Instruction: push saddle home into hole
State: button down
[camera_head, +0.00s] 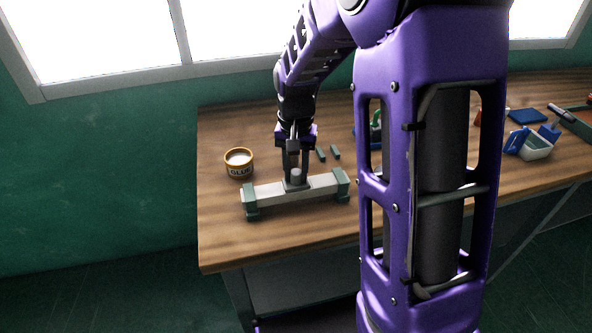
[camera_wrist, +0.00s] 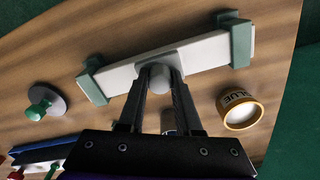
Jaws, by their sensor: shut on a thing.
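A long pale pipe (camera_head: 265,193) lies across two green supports (camera_head: 250,205) near the front left of the table; the pipe also shows in the wrist view (camera_wrist: 205,52). At its middle is the saddle, a grey piece with a pale round knob (camera_head: 296,174). Its grey base also shows in the wrist view (camera_wrist: 168,57), against the pipe. My gripper (camera_head: 296,180) points down from above, its two dark fingers shut on the saddle's knob. The hole is hidden under the saddle, so I cannot tell how deep the saddle sits.
A glue tin (camera_head: 239,165) stands left of the pipe. A grey disc with a green knob (camera_wrist: 47,101) shows in the wrist view. A blue-and-white container (camera_head: 536,149) is at the right. My arm blocks the table's middle.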

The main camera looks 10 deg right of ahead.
jog(key=c, duration=0.5)
grip_release()
jog(key=shift+r, duration=0.1)
notch_tip(320, 180, up, 17)
jog(key=p, duration=0.2)
jog(key=shift+r+p, duration=0.15)
jog(key=shift+p, duration=0.15)
